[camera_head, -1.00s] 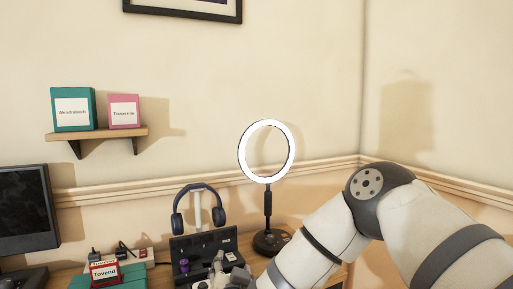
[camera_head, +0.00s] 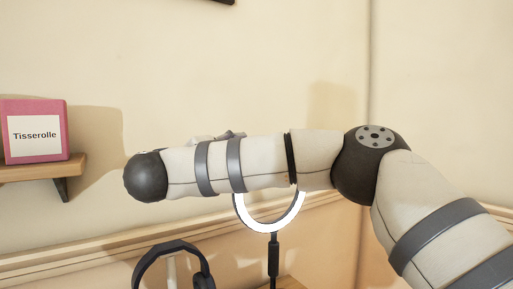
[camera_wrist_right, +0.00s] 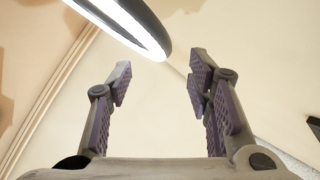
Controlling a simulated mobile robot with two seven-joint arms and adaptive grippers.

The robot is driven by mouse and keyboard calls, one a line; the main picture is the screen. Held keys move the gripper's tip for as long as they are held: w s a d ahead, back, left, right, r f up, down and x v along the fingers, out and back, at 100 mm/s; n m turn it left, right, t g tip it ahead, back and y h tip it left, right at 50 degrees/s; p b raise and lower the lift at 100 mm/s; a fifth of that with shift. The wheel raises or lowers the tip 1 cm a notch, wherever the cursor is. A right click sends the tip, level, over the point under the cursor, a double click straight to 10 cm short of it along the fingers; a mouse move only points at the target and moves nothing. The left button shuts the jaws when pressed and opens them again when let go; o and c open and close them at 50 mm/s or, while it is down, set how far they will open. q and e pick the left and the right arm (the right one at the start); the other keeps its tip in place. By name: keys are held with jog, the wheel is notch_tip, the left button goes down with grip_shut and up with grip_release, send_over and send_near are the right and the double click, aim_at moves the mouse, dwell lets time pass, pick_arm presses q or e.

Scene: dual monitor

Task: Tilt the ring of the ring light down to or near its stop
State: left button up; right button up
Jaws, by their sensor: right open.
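The ring light's white glowing ring (camera_head: 268,227) shows only its lower arc in the head view, under my right forearm, which hides the top. Its dark stand (camera_head: 274,255) runs down out of the picture. How far the ring is tilted cannot be told. In the right wrist view, part of the ring (camera_wrist_right: 122,22) crosses the top left, with a dark outer rim. My right gripper (camera_wrist_right: 161,66) is open and empty, its fingertips below the ring in that picture and apart from it. The forearm mostly hides this gripper in the head view. My left gripper is not in view.
A pink box (camera_head: 34,130) stands on a wall shelf (camera_head: 45,170) at the left. Walls meet in a corner behind the light, with a moulding (camera_head: 90,243) along them.

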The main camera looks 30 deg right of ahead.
jog(key=x, duration=0.3)
jog(key=b+x, duration=0.1)
jog(key=x, duration=0.3)
jog(key=s+b+x, duration=0.1)
jog(key=x, duration=0.3)
jog(key=shift+w+d+r, duration=0.15)
jog(key=shift+d+r, duration=0.05)
jog(key=shift+d, duration=0.3)
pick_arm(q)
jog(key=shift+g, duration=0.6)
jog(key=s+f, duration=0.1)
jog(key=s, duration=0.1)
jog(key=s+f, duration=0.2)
pick_arm(e)
grip_shut()
